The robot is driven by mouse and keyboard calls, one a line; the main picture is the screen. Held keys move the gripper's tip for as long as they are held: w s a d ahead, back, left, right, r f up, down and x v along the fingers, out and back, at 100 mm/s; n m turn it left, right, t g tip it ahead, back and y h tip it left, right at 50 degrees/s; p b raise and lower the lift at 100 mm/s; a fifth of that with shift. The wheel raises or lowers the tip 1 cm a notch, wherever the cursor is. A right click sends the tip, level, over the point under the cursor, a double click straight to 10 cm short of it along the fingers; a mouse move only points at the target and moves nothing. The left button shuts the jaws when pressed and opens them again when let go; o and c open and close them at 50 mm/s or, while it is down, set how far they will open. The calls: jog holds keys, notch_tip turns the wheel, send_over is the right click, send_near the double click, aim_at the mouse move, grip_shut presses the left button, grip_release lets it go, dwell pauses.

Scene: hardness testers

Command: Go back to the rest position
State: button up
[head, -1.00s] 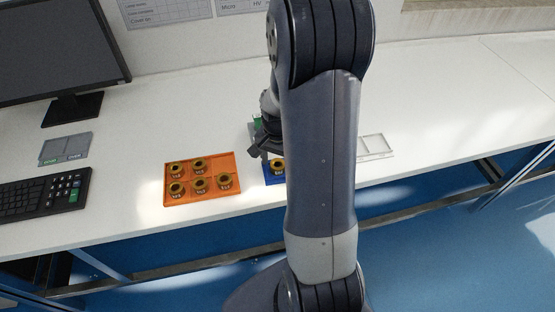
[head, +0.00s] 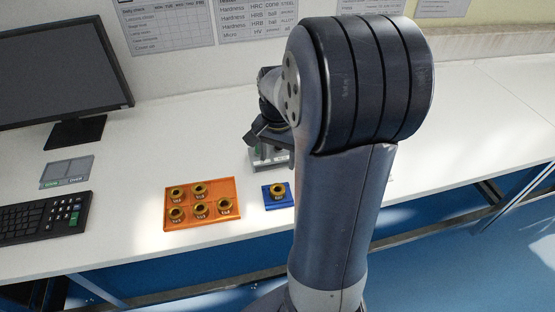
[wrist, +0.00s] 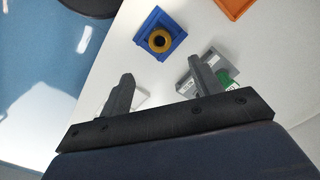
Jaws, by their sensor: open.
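My gripper (wrist: 160,92) is open and empty in the wrist view, its two dark fingers spread apart above the white table. In the head view my gripper (head: 262,135) is partly hidden by my own arm. It is above the table, behind a blue tray (head: 268,205) that holds one brass ring-shaped piece (head: 278,190). The blue tray (wrist: 151,24) and the brass piece (wrist: 160,40) also show in the wrist view, beyond the fingertips and apart from them.
An orange tray (head: 232,187) with several brass pieces lies left of the blue one. A grey-green tray (head: 265,162) is below my gripper. A keyboard (head: 40,215), a monitor (head: 60,60) and a small two-part plate (head: 68,171) stand left. The table's back is clear.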

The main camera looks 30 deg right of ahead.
aim_at(278, 187)
jog(key=shift+f, duration=0.1)
notch_tip(278, 187, down, 13)
jog(key=shift+r+b, duration=0.15)
jog(key=shift+b, duration=0.4)
notch_tip(278, 187, up, 2)
jog(key=shift+r+p, duration=0.25)
jog(key=shift+p, duration=0.05)
jog(key=shift+r, duration=0.5)
jog(key=shift+f, duration=0.1)
